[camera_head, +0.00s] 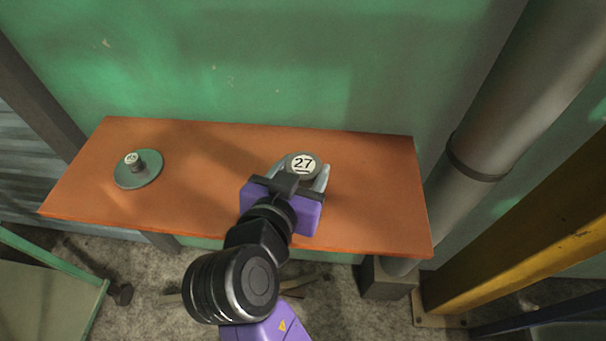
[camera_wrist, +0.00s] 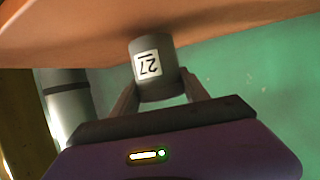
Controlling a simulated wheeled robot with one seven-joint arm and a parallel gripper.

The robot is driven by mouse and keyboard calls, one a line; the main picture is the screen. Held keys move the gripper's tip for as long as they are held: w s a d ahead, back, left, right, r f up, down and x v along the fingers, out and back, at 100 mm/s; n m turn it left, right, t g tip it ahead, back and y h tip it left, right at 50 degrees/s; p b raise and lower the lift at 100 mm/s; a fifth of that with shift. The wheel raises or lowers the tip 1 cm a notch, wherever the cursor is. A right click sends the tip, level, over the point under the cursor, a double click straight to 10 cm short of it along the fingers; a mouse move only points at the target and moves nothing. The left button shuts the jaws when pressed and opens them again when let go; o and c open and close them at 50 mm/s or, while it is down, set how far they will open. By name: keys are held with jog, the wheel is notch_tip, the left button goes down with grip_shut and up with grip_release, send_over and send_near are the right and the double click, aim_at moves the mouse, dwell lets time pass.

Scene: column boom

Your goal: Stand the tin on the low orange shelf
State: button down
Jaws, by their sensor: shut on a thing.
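The tin (camera_head: 304,165) is a grey cylinder with a white label marked 27 on its top. Its side, with another 27 label, shows in the wrist view (camera_wrist: 148,66). My gripper (camera_head: 300,178) is shut on the tin, one finger on each side. The tin appears upright over the right half of the orange shelf (camera_head: 215,190). In the wrist view, which is upside down, its base end overlaps the orange surface (camera_wrist: 60,30). I cannot tell whether the base touches it.
A green round disc with a knob (camera_head: 138,170) stands on the shelf's left part. The shelf between is clear. A green wall (camera_head: 230,70) rises behind. A thick grey pipe (camera_head: 478,155) and a yellow beam (camera_head: 520,240) stand at the right.

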jog(key=shift+f, duration=0.95)
jog(key=shift+f, duration=0.1)
jog(key=shift+f, duration=0.15)
jog(key=c, duration=0.6)
grip_release()
jog(key=shift+o, duration=0.2)
jog(key=shift+r, duration=0.25)
jog(key=b+v, duration=0.1)
jog(key=v, duration=1.1)
